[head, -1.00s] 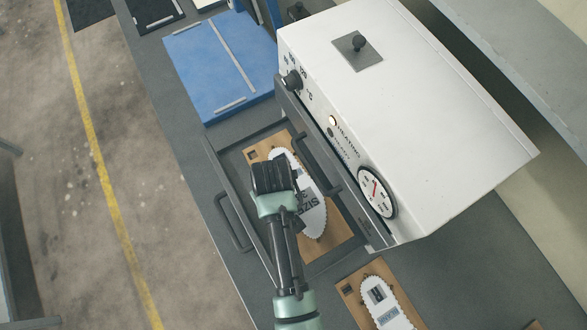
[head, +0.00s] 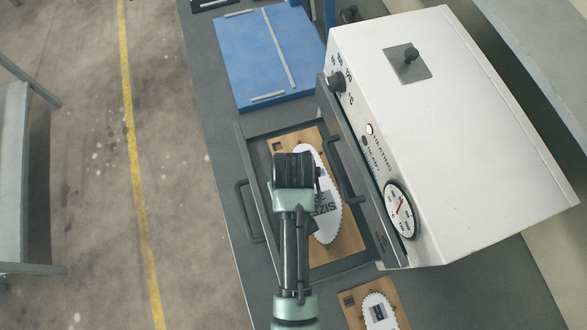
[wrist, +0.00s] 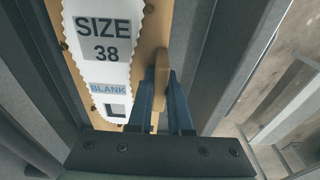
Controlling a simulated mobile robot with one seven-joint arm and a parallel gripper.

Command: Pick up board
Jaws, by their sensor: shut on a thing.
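The wooden board (head: 347,238) lies in the pulled-out dark drawer (head: 252,165) of the white heater. It carries a white, serrated insole blank (head: 328,222), which reads "SIZE 38 BLANK L" in the wrist view (wrist: 103,72). My gripper (head: 293,170) is over the left side of the board and hides part of it in the head view. In the wrist view its blue fingers (wrist: 173,105) are shut on a wooden tab (wrist: 161,75) at the board's edge. I cannot tell whether the board is clear of the drawer floor.
The white heater (head: 460,130) stands right of the drawer, with a gauge (head: 400,209) on its front. A second board (head: 352,303) with a white insole lies on the bench in front. A blue mat (head: 262,60) lies behind the drawer. The floor at left is open.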

